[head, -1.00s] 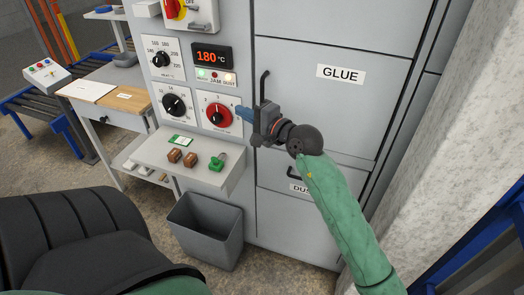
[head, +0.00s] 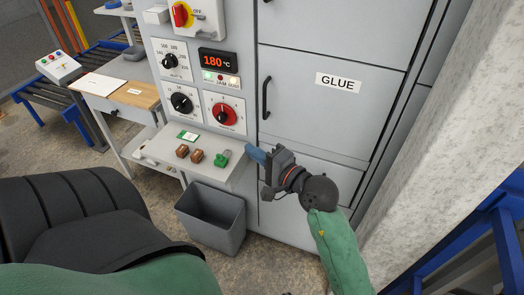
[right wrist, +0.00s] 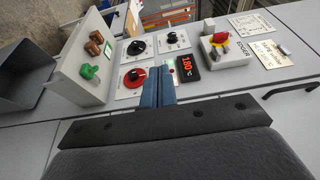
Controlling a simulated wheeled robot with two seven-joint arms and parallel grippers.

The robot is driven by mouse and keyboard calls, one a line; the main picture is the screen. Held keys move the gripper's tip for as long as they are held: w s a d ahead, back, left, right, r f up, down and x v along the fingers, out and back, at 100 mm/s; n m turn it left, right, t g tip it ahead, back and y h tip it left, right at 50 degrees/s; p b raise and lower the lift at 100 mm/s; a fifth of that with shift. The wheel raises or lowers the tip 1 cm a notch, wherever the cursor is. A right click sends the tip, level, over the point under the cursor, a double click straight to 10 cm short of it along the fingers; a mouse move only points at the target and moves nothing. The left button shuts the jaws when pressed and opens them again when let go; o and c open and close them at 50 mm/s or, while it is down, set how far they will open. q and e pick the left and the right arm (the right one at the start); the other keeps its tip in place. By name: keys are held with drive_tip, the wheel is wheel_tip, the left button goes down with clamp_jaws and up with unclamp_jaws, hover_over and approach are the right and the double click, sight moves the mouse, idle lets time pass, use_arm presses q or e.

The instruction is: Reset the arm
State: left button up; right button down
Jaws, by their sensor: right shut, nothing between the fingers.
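My right gripper (head: 256,154) is shut and empty, its blue fingers together in front of the grey machine cabinet. In the head view it is right of the small shelf (head: 228,178) and below the black door handle (head: 266,98). In the right wrist view its closed blue fingers (right wrist: 159,87) overlap the panel beside the red dial (right wrist: 133,77), which also shows in the head view (head: 224,113). I cannot see my left gripper.
The shelf carries two brown blocks (head: 189,153) and a green part (head: 222,159). A grey bin (head: 212,215) stands below it. The display (head: 217,59) reads 180 °C. A pale wall (head: 440,130) is at right, and a table (head: 110,100) and conveyor (head: 55,95) at left.

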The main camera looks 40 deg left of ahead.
drive_tip(key=shift+s+d+p, duration=0.2)
drive_tip(key=shift+s+d, duration=0.2)
drive_tip(key=shift+d, duration=0.3)
drive_tip(key=shift+s+d+p, duration=0.2)
drive_tip(key=shift+s+d, duration=0.15)
drive_tip(key=shift+d, duration=0.35)
drive_tip(key=shift+s+d+p, duration=0.2)
drive_tip(key=shift+s+d, duration=0.2)
drive_tip(key=shift+d, duration=0.3)
